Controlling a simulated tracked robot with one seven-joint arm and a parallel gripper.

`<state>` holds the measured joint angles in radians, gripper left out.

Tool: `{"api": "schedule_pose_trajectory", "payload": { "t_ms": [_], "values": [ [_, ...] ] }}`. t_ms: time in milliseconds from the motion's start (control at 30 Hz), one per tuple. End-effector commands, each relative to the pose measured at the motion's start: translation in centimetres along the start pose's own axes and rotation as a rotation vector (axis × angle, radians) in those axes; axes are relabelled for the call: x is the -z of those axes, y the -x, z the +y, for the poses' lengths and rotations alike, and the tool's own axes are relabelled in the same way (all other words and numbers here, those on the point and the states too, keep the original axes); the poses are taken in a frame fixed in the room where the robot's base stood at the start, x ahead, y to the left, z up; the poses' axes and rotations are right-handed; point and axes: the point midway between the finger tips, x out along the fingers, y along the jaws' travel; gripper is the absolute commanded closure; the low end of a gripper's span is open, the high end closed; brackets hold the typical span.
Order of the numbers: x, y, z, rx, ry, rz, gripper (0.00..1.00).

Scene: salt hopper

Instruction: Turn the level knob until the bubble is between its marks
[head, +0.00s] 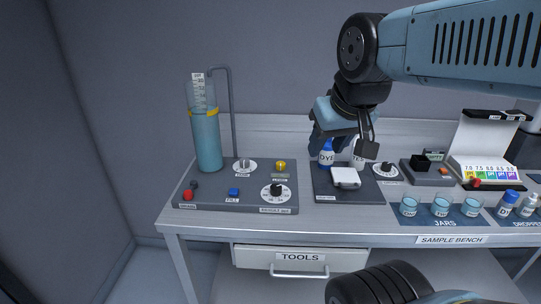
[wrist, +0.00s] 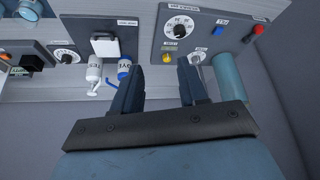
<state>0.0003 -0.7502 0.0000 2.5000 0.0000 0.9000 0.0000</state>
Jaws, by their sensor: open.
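A small grey knob on a white disc (head: 245,165) sits at the back of the grey station panel, beside the tall blue cylinder. A round yellow piece (head: 281,167), possibly the level's bubble, is just right of it. Their labels are too small to read, so I cannot tell surely which is the level knob, and no bubble or marks can be made out. In the wrist view the white disc (wrist: 197,56) is partly behind a finger, and the yellow piece (wrist: 167,58) shows between the fingers. My gripper (head: 341,140) is open and empty, above and right of that panel; its fingers also show in the wrist view (wrist: 157,78).
The tall cylinder (head: 207,140) of blue liquid and a thin bent pipe (head: 232,110) stand close left of the knob. A numbered black dial (head: 276,190), blue button (head: 234,191) and red button (head: 187,195) share the panel. Dye bottles (head: 327,156) stand near my gripper.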

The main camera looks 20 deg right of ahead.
Motion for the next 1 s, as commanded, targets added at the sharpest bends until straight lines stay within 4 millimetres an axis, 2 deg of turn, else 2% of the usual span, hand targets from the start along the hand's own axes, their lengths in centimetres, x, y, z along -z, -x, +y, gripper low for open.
{"api": "schedule_pose_trajectory", "payload": {
  "t_ms": [133,300,367,500,667,1000],
  "values": [
    [0.0,0.0,0.0,0.0,0.0,0.0,0.57],
    [0.5,0.0,0.0,-0.003,0.005,-0.008,0.42],
    [1.1,-0.2,0.0,-0.006,0.011,-0.02,0.41],
    [3.4,-1.0,-1.0,-0.018,0.037,-0.067,0.41],
    [6.9,-2.5,-1.2,-0.029,0.079,-0.136,0.41],
    [13.8,-7.8,-1.3,-0.021,0.162,-0.284,0.41]
  ]
}}
